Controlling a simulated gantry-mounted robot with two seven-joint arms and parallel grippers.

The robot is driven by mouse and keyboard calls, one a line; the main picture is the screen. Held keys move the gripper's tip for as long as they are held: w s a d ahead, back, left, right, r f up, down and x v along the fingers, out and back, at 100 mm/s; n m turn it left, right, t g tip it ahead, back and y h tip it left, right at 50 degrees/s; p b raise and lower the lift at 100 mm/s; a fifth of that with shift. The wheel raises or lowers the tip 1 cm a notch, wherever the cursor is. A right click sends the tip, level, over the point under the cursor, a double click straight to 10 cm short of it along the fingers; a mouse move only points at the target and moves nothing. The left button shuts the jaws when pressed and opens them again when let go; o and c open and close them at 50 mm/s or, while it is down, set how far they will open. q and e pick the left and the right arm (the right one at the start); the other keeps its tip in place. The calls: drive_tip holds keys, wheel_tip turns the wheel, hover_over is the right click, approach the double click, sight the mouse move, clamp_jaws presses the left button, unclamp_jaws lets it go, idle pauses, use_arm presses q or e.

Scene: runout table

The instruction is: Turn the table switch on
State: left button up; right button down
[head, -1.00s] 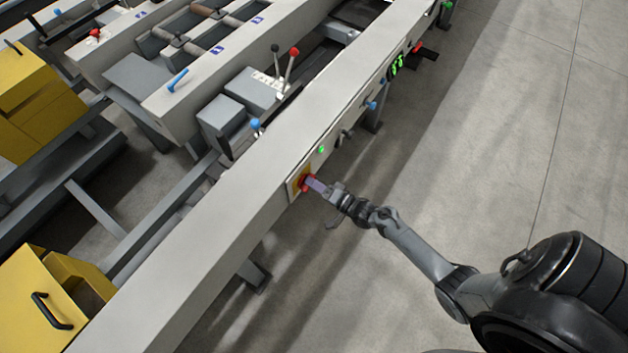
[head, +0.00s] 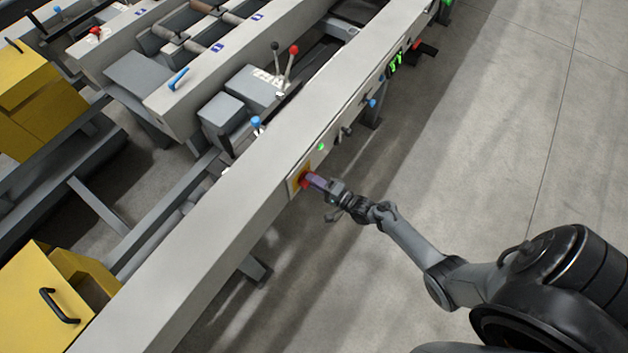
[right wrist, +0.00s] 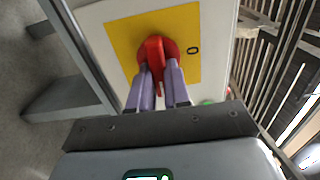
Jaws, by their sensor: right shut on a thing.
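The table switch is a red rotary knob (right wrist: 156,52) on a yellow plate (right wrist: 118,32) with a "0" mark to the right of the knob in the right wrist view. In the head view the red switch (head: 304,180) sits on the side face of the long grey table beam (head: 232,190). My right gripper (right wrist: 160,72) is shut on the red knob, its two purple fingers on either side of the knob's handle. It also shows in the head view (head: 313,181), reaching the switch from the right. My left gripper is not in view.
A green light (head: 321,146) is lit beside the switch. Open floor (head: 480,150) lies to the right.

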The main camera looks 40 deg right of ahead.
drive_tip(key=c, duration=1.1)
unclamp_jaws()
drive_tip(key=shift+s, duration=0.1)
drive_tip(key=shift+p+v, duration=0.85)
drive_tip(key=shift+v, duration=4.45)
drive_tip(key=shift+f, duration=0.1)
